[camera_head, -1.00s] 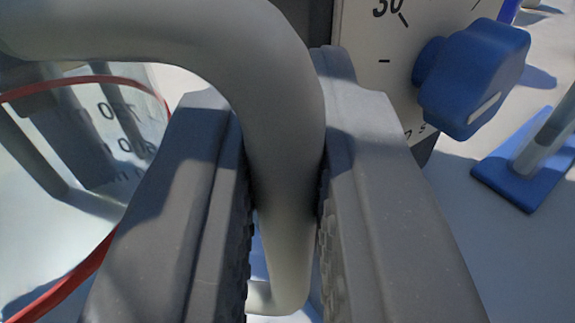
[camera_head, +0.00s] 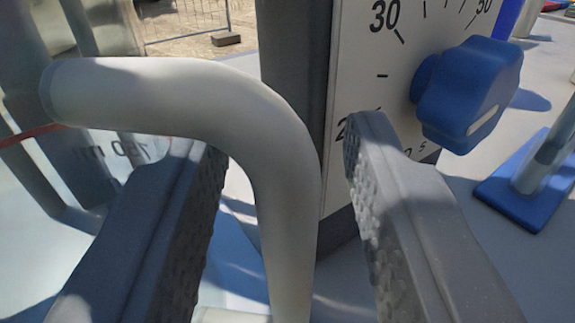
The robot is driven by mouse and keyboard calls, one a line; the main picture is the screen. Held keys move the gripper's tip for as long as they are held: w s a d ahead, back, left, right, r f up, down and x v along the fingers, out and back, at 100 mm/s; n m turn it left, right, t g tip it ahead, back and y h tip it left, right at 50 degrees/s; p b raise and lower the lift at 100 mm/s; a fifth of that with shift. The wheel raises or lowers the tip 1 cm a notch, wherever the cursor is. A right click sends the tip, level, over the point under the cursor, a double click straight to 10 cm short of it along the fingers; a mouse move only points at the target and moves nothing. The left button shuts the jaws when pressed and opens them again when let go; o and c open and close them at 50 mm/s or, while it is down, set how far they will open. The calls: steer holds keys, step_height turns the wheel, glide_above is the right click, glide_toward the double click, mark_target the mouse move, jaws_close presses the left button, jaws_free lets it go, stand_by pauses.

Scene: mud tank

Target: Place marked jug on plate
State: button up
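The marked jug (camera_head: 140,165) is clear glass with printed volume marks and fills the left side, partly out of view. Its thick pale handle (camera_head: 275,165) arches from the upper left and drops between my fingers. My gripper (camera_head: 287,145) is open around the handle. I cannot make out a plate for certain.
A white dial panel (camera_head: 390,75) with numbers and a blue knob (camera_head: 468,95) stands close behind my right finger. A blue foot with a grey post (camera_head: 525,180) is at the right. Pale tabletop shows beyond it. A red line (camera_head: 30,135) crosses the far left.

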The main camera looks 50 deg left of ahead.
steer(key=p+v, duration=0.1)
steer(key=v, duration=1)
steer(key=shift+s, duration=0.15)
steer(key=w+d+r+m+t+h, duration=0.1)
steer(key=w+d+r+t+h, duration=0.15)
steer(key=w+r, duration=0.3)
steer(key=w+d+r+m+t+h, duration=0.1)
steer(key=w+d+r+t+h, duration=0.1)
steer(key=w+d+r, duration=0.35)
steer(key=d+r+m+t+h, duration=0.1)
steer(key=d+r+m+h, duration=0.15)
steer(key=d+r, duration=0.45)
steer(key=d+r+m+t+h, duration=0.1)
steer(key=d+r+h, duration=0.25)
steer(key=r, duration=0.85)
steer(key=s+d+r+m+h, duration=0.1)
steer(key=s+d+r, duration=0.2)
steer(key=s+r, duration=0.3)
steer(key=s+d+r+m+g+h, duration=0.1)
steer(key=s+d+r+m, duration=0.1)
steer(key=s+d+r, duration=0.2)
steer(key=s+d+r+m+g+h, duration=0.1)
steer(key=s+d+r, duration=0.3)
steer(key=s+r, duration=0.5)
steer(key=shift+r+m+h, duration=0.35)
steer(key=shift+r, duration=0.3)
steer(key=shift+s, duration=0.1)
